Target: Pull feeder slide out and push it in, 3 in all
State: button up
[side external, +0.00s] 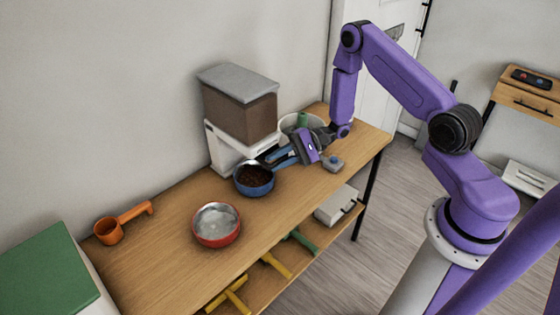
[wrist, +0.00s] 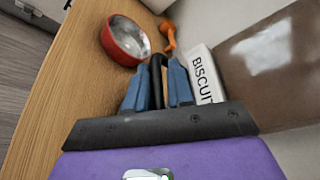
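The feeder has a brown-filled hopper (side external: 240,112), a grey lid and a white base (side external: 222,150). In the wrist view its white front (wrist: 204,72) reads "BISCUIT", beside the brown hopper (wrist: 275,85). My gripper (side external: 272,158) is low in front of the feeder base. In the wrist view its blue fingers (wrist: 157,75) stand on both sides of a dark upright piece (wrist: 157,68), seemingly the slide's handle, and look closed on it. How far out the slide is cannot be told. A blue bowl (side external: 254,180) with dark brown pieces stands below the fingertips.
A grey block with a blue knob (side external: 333,163) and a pale bowl (side external: 290,122) are near my wrist. Bare tabletop (side external: 290,205) lies in front.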

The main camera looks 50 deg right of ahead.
jog(key=v, duration=1.7)
jog(key=shift+d, duration=0.15)
jog(key=shift+s+r, duration=0.1)
jog(key=shift+s, duration=0.1)
jog(key=x, duration=1.7)
jog(key=shift+s+a, duration=0.2)
jog(key=shift+a, duration=0.1)
jog(key=shift+c, duration=0.3)
